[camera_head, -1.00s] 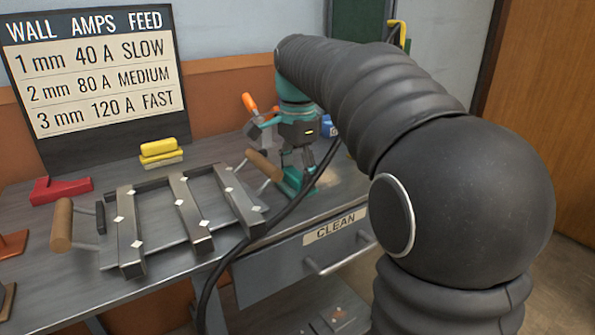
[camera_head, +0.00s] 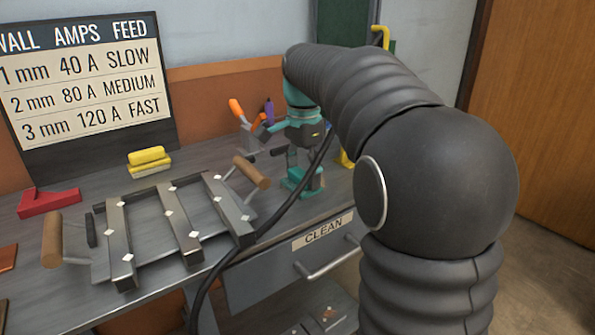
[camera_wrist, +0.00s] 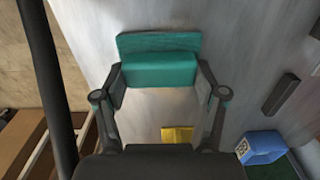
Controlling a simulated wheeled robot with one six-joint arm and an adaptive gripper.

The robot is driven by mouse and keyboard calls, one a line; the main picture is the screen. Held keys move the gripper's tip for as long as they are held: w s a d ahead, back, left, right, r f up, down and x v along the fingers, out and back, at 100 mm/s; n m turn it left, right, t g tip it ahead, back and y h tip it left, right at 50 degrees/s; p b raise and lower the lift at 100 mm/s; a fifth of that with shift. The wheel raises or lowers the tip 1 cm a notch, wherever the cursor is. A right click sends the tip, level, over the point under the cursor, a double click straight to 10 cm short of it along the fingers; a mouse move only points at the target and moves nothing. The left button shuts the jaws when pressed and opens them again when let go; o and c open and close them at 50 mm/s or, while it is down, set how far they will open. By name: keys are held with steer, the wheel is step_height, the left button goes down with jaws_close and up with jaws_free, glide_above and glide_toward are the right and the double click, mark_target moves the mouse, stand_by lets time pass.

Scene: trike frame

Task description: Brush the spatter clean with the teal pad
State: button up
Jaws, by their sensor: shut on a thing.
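My gripper (camera_wrist: 160,84) is shut on the teal pad (camera_wrist: 160,66), one finger on each side of its block. In the head view, my gripper (camera_head: 303,160) points down with the pad (camera_head: 300,184) beneath it, right of the trike frame (camera_head: 180,228). The pad is at or just above the bench; I cannot tell whether it touches. The frame lies on the bench, its grey bars carrying pale diamond-shaped marks. I cannot make out distinct spatter in these views.
Wooden-handled clamps stand left (camera_head: 52,240) and right (camera_head: 252,172) of the frame. The wrist view shows a blue box (camera_wrist: 262,147). A drawer labelled CLEAN (camera_head: 323,232) is below the bench's front edge.

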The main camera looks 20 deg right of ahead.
mark_target(285, 194)
steer(key=shift+w+d+f+p, duration=0.1)
steer(key=shift+w+d+p, duration=0.25)
steer(key=shift+d, duration=0.55)
steer(key=shift+w+d+f+p, duration=0.1)
steer(key=shift+w+d+p, duration=0.2)
steer(key=shift+d, duration=0.65)
steer(key=shift+w+d+p, duration=0.2)
steer(key=shift+d+p, duration=0.2)
steer(key=shift+d, duration=0.5)
steer(key=shift+w+d+r, duration=0.1)
steer(key=shift+w+d, duration=0.2)
steer(key=shift+d, duration=0.5)
steer(key=shift+w+d, duration=0.25)
steer(key=shift+d, duration=0.55)
steer(key=shift+r, duration=0.15)
steer(key=shift+a, duration=0.15)
